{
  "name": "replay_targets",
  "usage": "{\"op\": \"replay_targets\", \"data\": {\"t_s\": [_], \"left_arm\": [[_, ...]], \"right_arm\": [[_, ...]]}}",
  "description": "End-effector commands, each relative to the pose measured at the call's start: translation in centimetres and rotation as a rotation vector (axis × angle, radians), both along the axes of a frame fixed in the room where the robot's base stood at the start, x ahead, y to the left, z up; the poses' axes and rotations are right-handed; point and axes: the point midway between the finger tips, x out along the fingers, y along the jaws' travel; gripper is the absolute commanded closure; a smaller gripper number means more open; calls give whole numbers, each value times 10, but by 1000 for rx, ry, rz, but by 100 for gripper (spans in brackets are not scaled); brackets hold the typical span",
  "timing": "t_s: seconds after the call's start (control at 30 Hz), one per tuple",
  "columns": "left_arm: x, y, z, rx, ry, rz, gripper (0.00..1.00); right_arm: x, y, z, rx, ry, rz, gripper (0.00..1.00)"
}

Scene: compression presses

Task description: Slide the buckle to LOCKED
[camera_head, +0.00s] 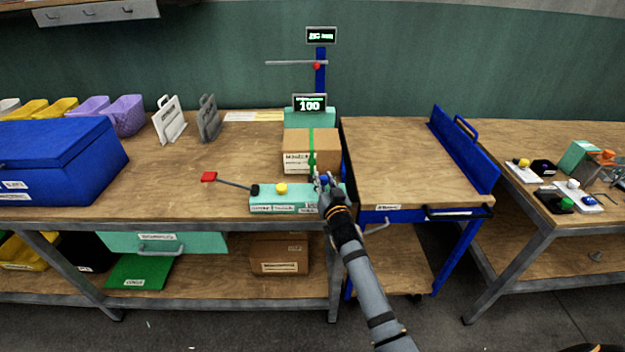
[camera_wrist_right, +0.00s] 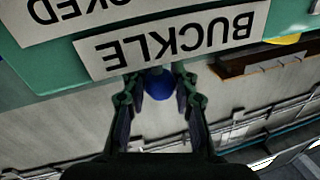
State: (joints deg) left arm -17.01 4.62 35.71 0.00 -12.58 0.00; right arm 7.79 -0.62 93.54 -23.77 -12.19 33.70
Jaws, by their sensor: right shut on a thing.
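A teal control box (camera_head: 275,208) sits at the front edge of the wooden workbench. In the right wrist view its face carries a BUCKLE label (camera_wrist_right: 165,42) and part of a second label (camera_wrist_right: 58,14) ending in "CKED". A blue round knob (camera_wrist_right: 160,85) is between the fingers of my right gripper (camera_wrist_right: 158,92), which is shut on it at the box's edge. In the head view my right gripper (camera_head: 325,184) is at the box's right end and hides part of it. My left gripper is not in view.
A strapped cardboard box (camera_head: 310,140) stands behind the control box, under a display reading 100 (camera_head: 310,103). A yellow button (camera_head: 281,188) and a red-ended lever (camera_head: 209,177) are to the left. A blue-railed cart (camera_head: 390,160) stands at the right.

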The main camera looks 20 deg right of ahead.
Motion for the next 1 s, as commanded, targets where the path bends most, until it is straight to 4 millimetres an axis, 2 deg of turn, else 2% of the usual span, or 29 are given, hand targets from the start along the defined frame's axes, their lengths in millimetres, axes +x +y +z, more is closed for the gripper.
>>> {"op": "replay_targets", "data": {"t_s": [0.03,0.13,0.4,0.43,0.6,0.87,1.0], "left_arm": [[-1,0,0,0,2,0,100],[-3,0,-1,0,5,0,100],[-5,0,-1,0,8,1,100],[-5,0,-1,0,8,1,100],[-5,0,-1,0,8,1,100],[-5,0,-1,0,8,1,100],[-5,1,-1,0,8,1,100]], "right_arm": [[-3,-8,-2,-6,4,-1,100],[-5,-17,-2,-2,4,0,100],[-6,-18,-3,0,6,-1,100],[-6,-18,-3,0,6,-1,72],[-6,-18,-3,-1,5,-1,49],[-5,-17,-1,0,3,0,49],[-16,-16,-2,0,4,0,49]]}}
